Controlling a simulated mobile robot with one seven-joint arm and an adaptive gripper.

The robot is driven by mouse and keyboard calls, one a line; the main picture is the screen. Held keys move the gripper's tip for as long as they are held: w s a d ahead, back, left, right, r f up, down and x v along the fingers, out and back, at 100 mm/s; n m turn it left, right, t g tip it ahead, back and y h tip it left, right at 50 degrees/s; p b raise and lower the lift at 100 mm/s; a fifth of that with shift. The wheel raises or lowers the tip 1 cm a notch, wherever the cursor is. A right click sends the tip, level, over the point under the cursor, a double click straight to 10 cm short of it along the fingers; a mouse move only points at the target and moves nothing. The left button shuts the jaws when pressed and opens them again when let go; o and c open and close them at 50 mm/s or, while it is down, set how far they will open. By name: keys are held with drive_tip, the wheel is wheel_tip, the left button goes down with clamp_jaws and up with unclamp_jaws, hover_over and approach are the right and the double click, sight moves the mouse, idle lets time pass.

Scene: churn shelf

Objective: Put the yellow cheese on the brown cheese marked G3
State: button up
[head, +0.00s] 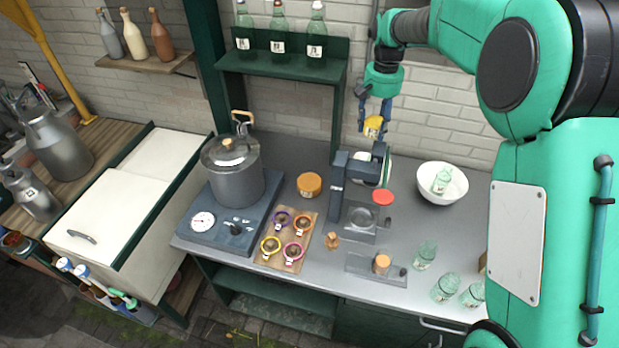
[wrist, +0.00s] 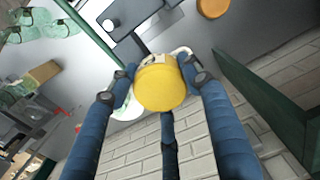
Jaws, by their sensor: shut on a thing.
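My gripper (head: 375,122) is shut on the yellow cheese (head: 372,126) and holds it in the air above the back of the grey worktop. In the wrist view the yellow cheese (wrist: 161,88) sits between the blue fingers of my gripper (wrist: 160,80), with a pale label at its far edge. A round orange-brown cheese (head: 309,185) lies flat on the worktop, left of and below my gripper in the head view. It also shows at the top of the wrist view (wrist: 213,7). A small label is on its side, but I cannot read the mark.
A dark press-like machine (head: 341,184) stands between my gripper and the brown cheese. A large pot (head: 232,172) is left of the cheese, and a board (head: 270,258) with coloured rings is in front. A white bowl (head: 442,184) stands right. A bottle shelf (head: 282,68) hangs above.

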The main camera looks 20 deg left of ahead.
drive_tip(key=s+a+p, duration=0.2)
drive_tip(key=a+p, duration=0.1)
drive_tip(key=a, duration=1.5)
wheel_tip(320, 180, down, 18)
drive_tip(key=shift+d+f, duration=0.25)
drive_tip(key=shift+f, duration=0.1)
hover_over(315, 188)
drive_tip(key=shift+f, duration=3)
drive_tip(key=shift+s+f, duration=0.1)
drive_tip(key=shift+f, duration=1.8)
drive_tip(key=shift+f, duration=0.15)
